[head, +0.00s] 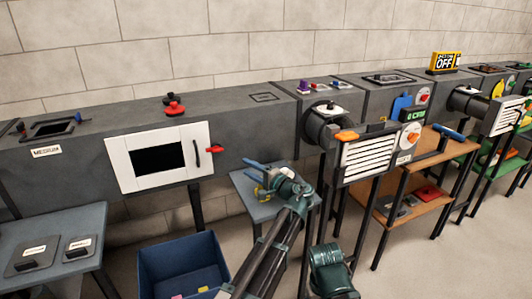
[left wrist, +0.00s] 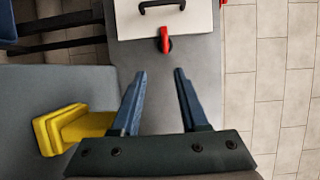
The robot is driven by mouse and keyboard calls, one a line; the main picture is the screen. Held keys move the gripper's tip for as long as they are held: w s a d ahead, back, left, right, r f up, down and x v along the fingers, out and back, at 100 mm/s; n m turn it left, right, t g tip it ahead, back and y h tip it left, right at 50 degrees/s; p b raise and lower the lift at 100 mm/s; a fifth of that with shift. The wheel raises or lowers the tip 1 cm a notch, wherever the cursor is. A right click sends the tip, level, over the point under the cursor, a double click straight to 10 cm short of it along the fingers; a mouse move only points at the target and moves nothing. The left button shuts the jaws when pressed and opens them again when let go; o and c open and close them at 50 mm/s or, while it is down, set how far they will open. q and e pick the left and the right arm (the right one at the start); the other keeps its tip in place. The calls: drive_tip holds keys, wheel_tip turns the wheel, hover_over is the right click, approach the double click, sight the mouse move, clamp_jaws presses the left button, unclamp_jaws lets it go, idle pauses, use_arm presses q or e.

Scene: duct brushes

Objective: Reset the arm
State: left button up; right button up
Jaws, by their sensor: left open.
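My left gripper (head: 250,170) is in front of the grey duct, above a small grey table (head: 245,184). In the left wrist view the left gripper (left wrist: 160,72) has its two blue fingers spread apart with nothing between them. My right gripper is not in view.
A yellow block-like object (left wrist: 70,128) lies on the small table, left of the fingers. A blue bin (head: 180,252) stands on the floor. A side table (head: 70,220) is at left. Wooden shelves (head: 440,150) and more duct stations are at right.

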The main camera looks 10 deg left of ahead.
use_arm(q)
drive_tip(key=s+a+f+n+g+h, duration=0.3)
drive_tip(key=s+a+f+g, duration=0.15)
drive_tip(key=s+f, duration=0.4)
drive_tip(key=s+d+f+n+g+h, duration=0.2)
drive_tip(key=s+d+f+h, duration=0.3)
drive_tip(key=s, duration=0.4)
drive_tip(key=s+d+f+n+g+h, duration=0.2)
drive_tip(key=s+d+f+h, duration=0.1)
drive_tip(key=s+f+h, duration=0.45)
drive_tip(key=s+d+r+m+y+p, duration=0.1)
drive_tip(key=d+r+p, duration=0.5)
drive_tip(key=r+p, duration=0.6)
drive_tip(key=s+d+r+m+g+p, duration=0.1)
drive_tip(key=s+d+r+m+p, duration=0.2)
drive_tip(key=r+p, duration=1)
drive_tip(key=s+d, duration=0.3)
drive_tip(key=shift+s+r+y+p, duration=0.2)
drive_tip(key=shift+r+y+p, duration=0.05)
drive_tip(key=shift+y+p, duration=0.15)
